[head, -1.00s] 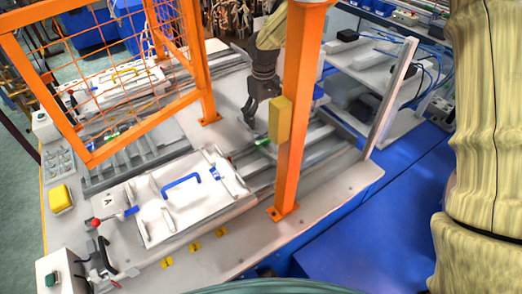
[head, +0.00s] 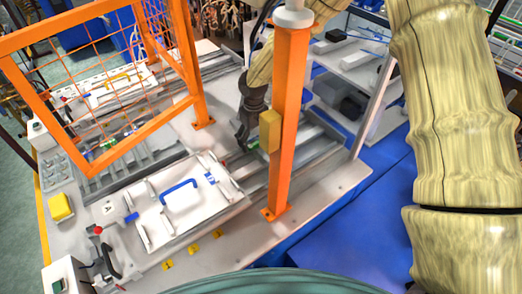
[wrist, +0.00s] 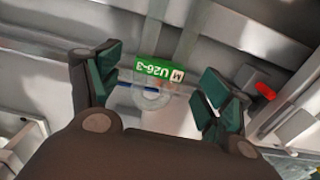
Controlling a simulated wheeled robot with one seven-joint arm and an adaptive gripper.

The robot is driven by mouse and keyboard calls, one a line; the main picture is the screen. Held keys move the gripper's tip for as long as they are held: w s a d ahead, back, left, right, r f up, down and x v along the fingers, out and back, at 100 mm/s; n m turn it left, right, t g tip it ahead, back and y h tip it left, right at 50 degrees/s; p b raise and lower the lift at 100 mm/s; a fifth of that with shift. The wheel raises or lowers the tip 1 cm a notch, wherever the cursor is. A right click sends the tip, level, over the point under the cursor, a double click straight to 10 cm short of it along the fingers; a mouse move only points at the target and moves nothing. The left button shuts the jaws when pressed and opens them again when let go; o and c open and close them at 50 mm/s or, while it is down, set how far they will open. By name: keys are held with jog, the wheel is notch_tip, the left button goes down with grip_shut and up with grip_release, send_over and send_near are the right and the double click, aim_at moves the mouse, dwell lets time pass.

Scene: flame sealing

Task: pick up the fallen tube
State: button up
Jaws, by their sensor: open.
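My gripper (head: 243,140) is low over the grey rails just left of the orange post. In the wrist view my gripper (wrist: 158,82) is open, with dark green finger pads apart on either side. Between the pads shows a faint clear round shape (wrist: 152,98) with a thin blue strip beside it. It may be the fallen tube, but I cannot make out its full outline. A green label (wrist: 160,70) reading U26-3 lies just beyond it. A small green patch also shows by the fingertips in the head view.
An orange post (head: 284,120) with a yellow box (head: 270,131) stands close right of my gripper. An orange mesh guard (head: 125,75) is at the left. A red-tipped part (wrist: 265,90) is right of the fingers.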

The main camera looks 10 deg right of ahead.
jog(key=shift+f, duration=0.75)
jog(key=shift+c, duration=0.2)
jog(key=c, duration=1.1)
jog(key=shift+r, duration=0.15)
